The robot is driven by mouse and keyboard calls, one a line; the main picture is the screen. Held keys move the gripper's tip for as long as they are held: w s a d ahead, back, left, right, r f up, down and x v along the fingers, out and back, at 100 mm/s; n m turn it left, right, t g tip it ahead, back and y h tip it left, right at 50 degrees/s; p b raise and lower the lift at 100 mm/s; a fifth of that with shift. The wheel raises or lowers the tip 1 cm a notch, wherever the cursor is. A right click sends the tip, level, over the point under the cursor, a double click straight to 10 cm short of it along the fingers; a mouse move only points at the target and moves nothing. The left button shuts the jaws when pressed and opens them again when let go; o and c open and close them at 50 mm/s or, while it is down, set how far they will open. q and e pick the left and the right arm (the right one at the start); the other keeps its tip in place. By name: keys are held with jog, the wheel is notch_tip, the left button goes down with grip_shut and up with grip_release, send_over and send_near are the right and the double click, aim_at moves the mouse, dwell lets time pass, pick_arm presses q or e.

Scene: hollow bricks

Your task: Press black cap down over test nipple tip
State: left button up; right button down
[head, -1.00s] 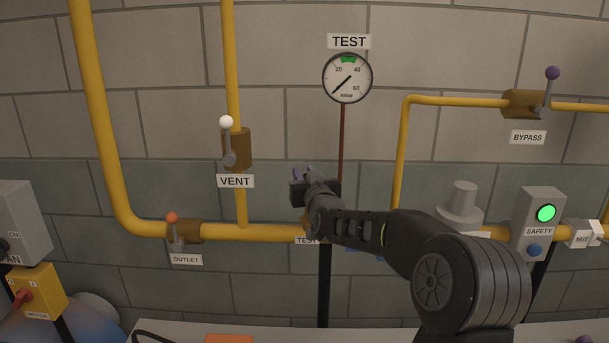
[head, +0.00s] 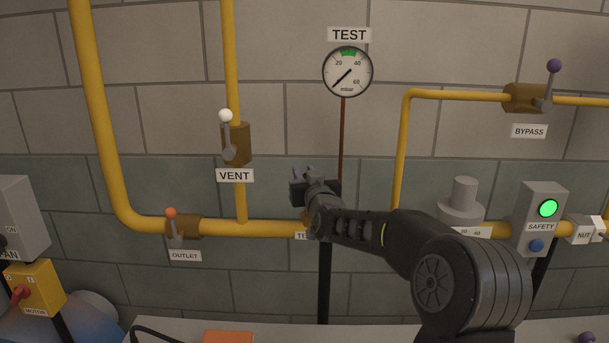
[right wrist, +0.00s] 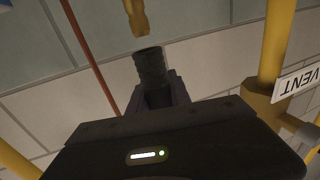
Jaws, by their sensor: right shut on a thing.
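My right gripper (head: 303,173) is in front of the yellow pipe, below the TEST gauge. In the right wrist view its fingers (right wrist: 160,92) are shut on the black cap (right wrist: 152,66), a short dark ribbed cylinder. The brass test nipple (right wrist: 137,18) is just beyond the cap's free end, with a small gap visible between them in that view. The cap and nipple are roughly in line there, though I cannot tell depth exactly. In the head view my gripper and arm hide the nipple. My left gripper is not in view.
The TEST gauge (head: 347,72) hangs above on a thin red-brown tube (head: 342,140). The VENT valve (head: 236,143) and OUTLET valve (head: 183,227) are to the left. The SAFETY box (head: 541,215) with a lit green lamp is right. A pale bench top (head: 285,330) lies below.

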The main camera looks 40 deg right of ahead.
jog(key=shift+b, duration=0.7)
dwell(1.2)
jog(key=shift+f+b, duration=2.3)
jog(key=shift+b, duration=0.05)
jog(key=c, duration=1.1)
grip_release()
jog(key=shift+s, duration=0.1)
jog(key=b+v, duration=0.1)
jog(key=v, duration=0.6)
jog(key=shift+s+a, duration=0.15)
jog(key=shift+s, duration=0.15)
